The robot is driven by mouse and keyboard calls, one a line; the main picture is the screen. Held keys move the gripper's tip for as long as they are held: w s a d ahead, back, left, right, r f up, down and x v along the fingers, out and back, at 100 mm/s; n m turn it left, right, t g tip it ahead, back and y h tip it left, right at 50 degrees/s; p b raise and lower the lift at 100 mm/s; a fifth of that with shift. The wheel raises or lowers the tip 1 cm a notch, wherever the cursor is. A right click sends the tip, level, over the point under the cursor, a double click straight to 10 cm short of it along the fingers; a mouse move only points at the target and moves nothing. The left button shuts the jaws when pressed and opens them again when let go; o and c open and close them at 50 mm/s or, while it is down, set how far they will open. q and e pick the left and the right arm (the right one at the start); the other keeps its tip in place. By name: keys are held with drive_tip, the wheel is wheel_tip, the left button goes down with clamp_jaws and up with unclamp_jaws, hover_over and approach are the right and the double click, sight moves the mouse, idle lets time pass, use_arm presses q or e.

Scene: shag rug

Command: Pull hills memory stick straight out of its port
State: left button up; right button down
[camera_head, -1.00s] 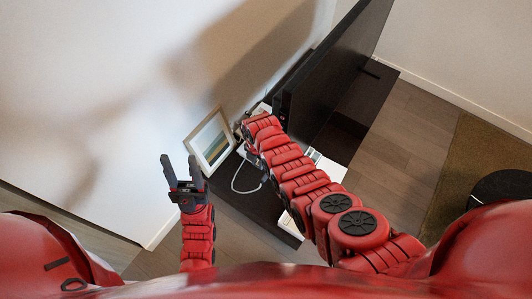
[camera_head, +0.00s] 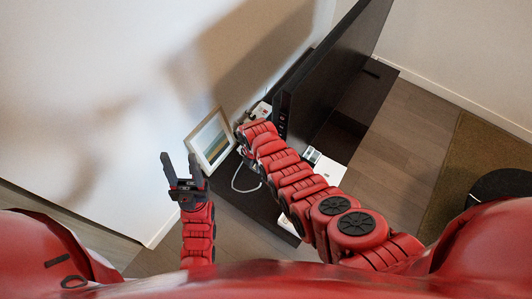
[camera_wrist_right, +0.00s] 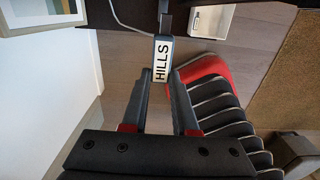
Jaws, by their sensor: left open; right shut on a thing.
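The hills memory stick (camera_wrist_right: 162,60) shows in the right wrist view, with a white label reading HILLS. My right gripper (camera_wrist_right: 160,84) is shut on its near end. A narrow dark part runs up from the label to the top edge; I cannot tell whether it still sits in a port. In the head view my right arm hides the stick and that gripper's fingers. The black screen (camera_head: 335,80) stands on a dark low cabinet, with small marks on its near side edge. My left gripper (camera_head: 180,165) is open and empty, left of the cabinet.
A picture frame (camera_head: 211,140) leans by the wall, left of my right forearm. A white cable (camera_head: 236,184) loops over the dark cabinet (camera_head: 262,207). A white box (camera_head: 327,168) lies right of the forearm. A white item (camera_head: 261,110) is behind my right wrist.

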drive_tip(key=shift+s+a+f+p, duration=0.1)
drive_tip(key=shift+s+a+p, duration=0.3)
drive_tip(key=shift+s+a, duration=0.3)
drive_tip(key=shift+s+a+f+p, duration=0.1)
drive_tip(key=shift+s+a+p, duration=0.3)
drive_tip(key=shift+s, duration=0.45)
